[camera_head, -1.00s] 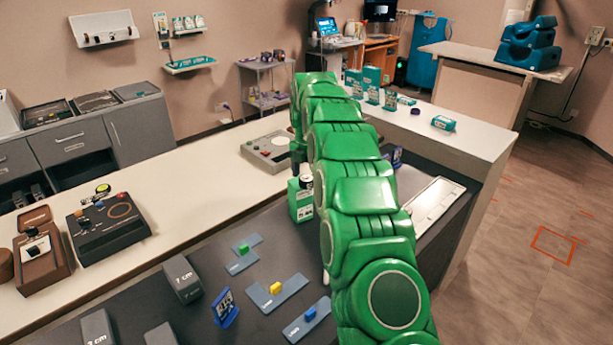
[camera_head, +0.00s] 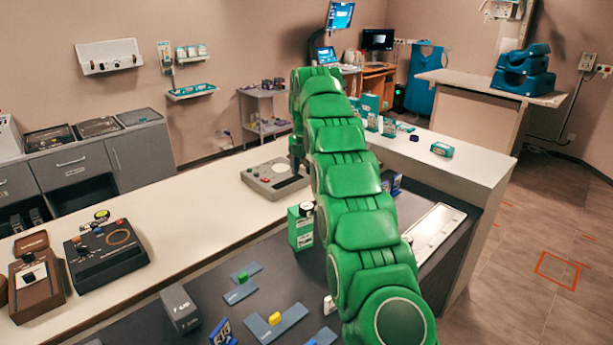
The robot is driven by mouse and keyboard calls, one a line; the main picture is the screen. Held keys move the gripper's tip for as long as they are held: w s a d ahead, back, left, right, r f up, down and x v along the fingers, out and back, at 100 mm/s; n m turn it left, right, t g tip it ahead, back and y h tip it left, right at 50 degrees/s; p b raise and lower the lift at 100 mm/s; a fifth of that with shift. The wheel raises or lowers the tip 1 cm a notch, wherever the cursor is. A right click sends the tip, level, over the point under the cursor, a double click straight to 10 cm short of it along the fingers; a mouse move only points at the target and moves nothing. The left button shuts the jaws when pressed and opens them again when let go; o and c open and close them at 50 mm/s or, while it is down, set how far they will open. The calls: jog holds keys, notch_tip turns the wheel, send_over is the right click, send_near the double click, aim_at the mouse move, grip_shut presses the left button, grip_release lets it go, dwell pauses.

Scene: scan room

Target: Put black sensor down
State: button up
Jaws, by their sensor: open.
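My green arm reaches from the lower right to the far side of the bench. My gripper (camera_head: 297,160) points down, open, at the right part of a grey panel device (camera_head: 272,180) on the white counter. The fingertips are small and partly hidden by my arm, so contact cannot be told. I cannot make out a black sensor at the gripper. A small black piece (camera_head: 29,277) lies on a white pad in the open brown case (camera_head: 35,285) at far left; whether it is the sensor is unclear.
A dark console (camera_head: 105,255) stands left on the white counter. A green box (camera_head: 300,230) stands close beside my arm. Blocks and grey trays (camera_head: 241,292) sit on the dark bench top. A white tray (camera_head: 436,230) lies right of my arm.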

jog(key=shift+r, duration=0.2)
jog(key=s+d+r+m, duration=0.3)
jog(key=s+d+m, duration=0.15)
jog(key=s, duration=0.35)
jog(key=s+d+r+m, duration=0.3)
jog(key=s+m, duration=0.2)
jog(key=s, duration=0.2)
jog(key=s+d+r+m, duration=0.2)
jog(key=s+d+m, duration=0.2)
jog(key=s, duration=0.4)
jog(key=s+d+f+m, duration=0.2)
jog(key=s+m, duration=0.3)
jog(key=s, duration=0.7)
jog(key=s+d+f+m+g, duration=0.1)
jog(key=s+f+m, duration=0.3)
jog(key=s, duration=0.8)
jog(key=s+d+f+m, duration=0.3)
jog(key=s+m, duration=0.4)
jog(key=s, duration=0.6)
jog(key=shift+d+f+g, duration=0.35)
jog(key=shift+d+g, duration=0.05)
jog(key=shift+d, duration=0.15)
